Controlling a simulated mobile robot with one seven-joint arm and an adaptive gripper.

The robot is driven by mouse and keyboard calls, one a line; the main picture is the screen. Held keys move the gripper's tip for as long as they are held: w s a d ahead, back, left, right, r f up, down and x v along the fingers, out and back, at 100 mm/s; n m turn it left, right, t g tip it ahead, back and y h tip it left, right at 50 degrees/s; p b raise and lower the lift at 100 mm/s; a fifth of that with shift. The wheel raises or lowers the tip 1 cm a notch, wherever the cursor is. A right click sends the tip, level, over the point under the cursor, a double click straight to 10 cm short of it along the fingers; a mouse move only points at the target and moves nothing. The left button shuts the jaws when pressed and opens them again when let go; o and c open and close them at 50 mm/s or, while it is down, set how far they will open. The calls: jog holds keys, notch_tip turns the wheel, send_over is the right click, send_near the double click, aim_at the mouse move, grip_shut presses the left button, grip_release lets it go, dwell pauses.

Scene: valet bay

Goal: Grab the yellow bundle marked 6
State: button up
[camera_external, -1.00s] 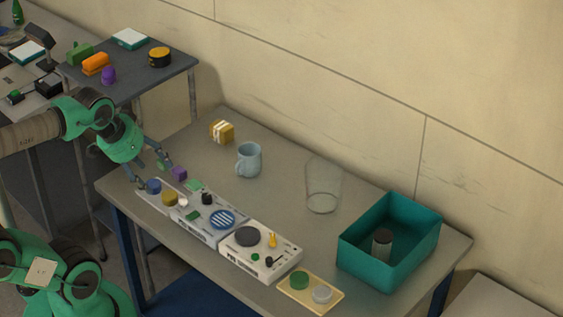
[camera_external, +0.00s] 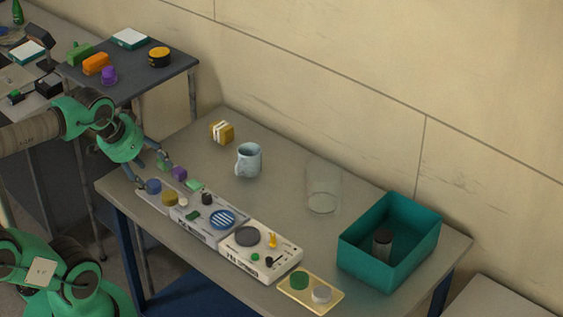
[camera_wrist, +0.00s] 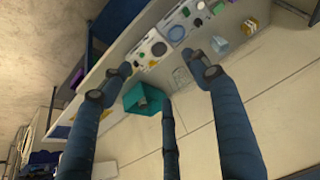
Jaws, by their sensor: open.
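The yellow bundle (camera_external: 222,131), wrapped in a white band, sits at the back left of the grey table in the external view. Its number is too small to read. In the wrist view a small yellow block with white (camera_wrist: 249,27), apparently the same bundle, shows near the top right. My gripper (camera_external: 152,174) is over the left end of the table, to the front left of the bundle and clearly apart from it. In the wrist view my gripper (camera_wrist: 160,64) has its fingers spread wide, with nothing held between them.
A light blue mug (camera_external: 249,161) stands right of the bundle, with a clear glass (camera_external: 322,188) farther right. A teal bin (camera_external: 375,262) holds a dark-topped cylinder. Grey panels (camera_external: 205,235) with knobs line the front edge. The table between bundle and panels is mostly clear.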

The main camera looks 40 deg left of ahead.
jog(key=o, duration=0.6)
